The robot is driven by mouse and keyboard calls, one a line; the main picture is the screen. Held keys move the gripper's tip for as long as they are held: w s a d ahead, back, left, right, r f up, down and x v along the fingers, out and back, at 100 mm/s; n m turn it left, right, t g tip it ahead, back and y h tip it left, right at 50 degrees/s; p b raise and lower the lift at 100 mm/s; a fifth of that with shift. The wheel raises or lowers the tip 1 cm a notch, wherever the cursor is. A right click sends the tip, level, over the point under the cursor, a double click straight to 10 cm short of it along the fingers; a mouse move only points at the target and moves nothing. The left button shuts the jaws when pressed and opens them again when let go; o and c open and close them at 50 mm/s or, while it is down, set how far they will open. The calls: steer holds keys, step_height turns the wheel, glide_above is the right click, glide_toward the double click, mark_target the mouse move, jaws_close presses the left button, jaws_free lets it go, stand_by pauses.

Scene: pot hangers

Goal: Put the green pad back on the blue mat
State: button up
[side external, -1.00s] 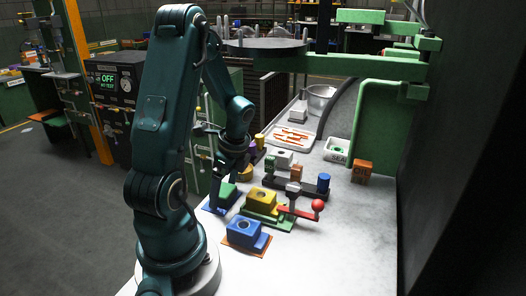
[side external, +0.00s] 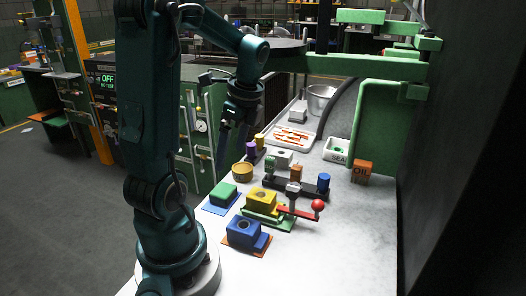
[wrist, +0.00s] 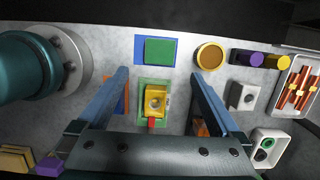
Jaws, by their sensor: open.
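The green pad (side external: 222,195) lies flat on the blue mat (side external: 208,207), near the table's left edge in the side view. In the wrist view the green pad (wrist: 158,51) sits within the blue mat (wrist: 139,51), with blue showing mostly along its left side and edges. My gripper (side external: 221,165) is raised above the table, behind and above the pad in the side view. In the wrist view my gripper (wrist: 160,78) has its two fingers wide apart with nothing held between them.
A yellow block (side external: 262,199) on a green mat and a blue block (side external: 243,231) on an orange mat stand beside the pad. A red-knobbed lever (side external: 317,206), a round yellow container (side external: 242,171) and a tray of orange rods (side external: 292,136) are near. The front right tabletop is clear.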

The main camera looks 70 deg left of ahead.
steer(key=d+r+n+t+h, duration=0.2)
steer(key=d+n+t, duration=0.5)
steer(key=d, duration=1.3)
steer(key=shift+w+r+n+t, duration=0.25)
steer(key=shift+r+n+t, duration=0.15)
steer(key=shift+r+n, duration=0.5)
steer(key=shift+f, duration=0.15)
